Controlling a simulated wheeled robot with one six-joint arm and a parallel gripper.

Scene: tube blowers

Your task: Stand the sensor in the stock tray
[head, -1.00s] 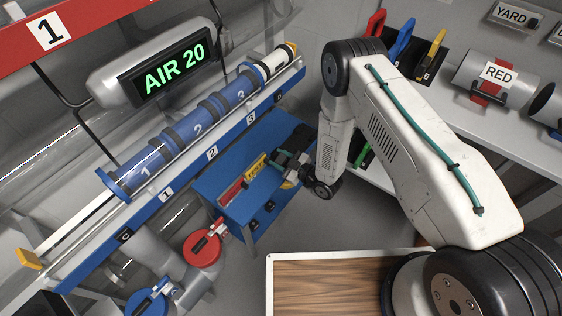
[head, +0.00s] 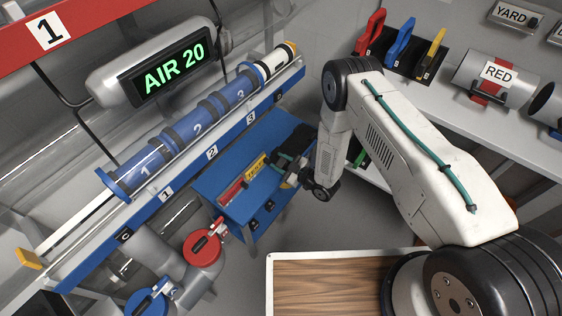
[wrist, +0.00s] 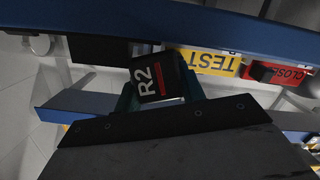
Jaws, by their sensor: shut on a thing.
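My gripper (wrist: 160,92) is shut on a black block marked R2 with a red stripe, which I take to be the sensor (wrist: 158,75). Its teal fingers show on either side of the block in the wrist view. In the head view my gripper (head: 288,170) is at the right end of a blue bench (head: 215,185), and the block cannot be made out clearly there. The block looks tilted in the wrist view; I cannot tell whether it touches the bench. I cannot tell which surface is the stock tray.
Red and yellow labels (head: 255,167) stand on the bench; the wrist view shows a yellow TEST label (wrist: 212,63) and a red label (wrist: 290,72). A blue tube rail (head: 212,152) runs behind. A red valve (head: 203,247) is at front. A shelf (head: 500,120) is at right.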

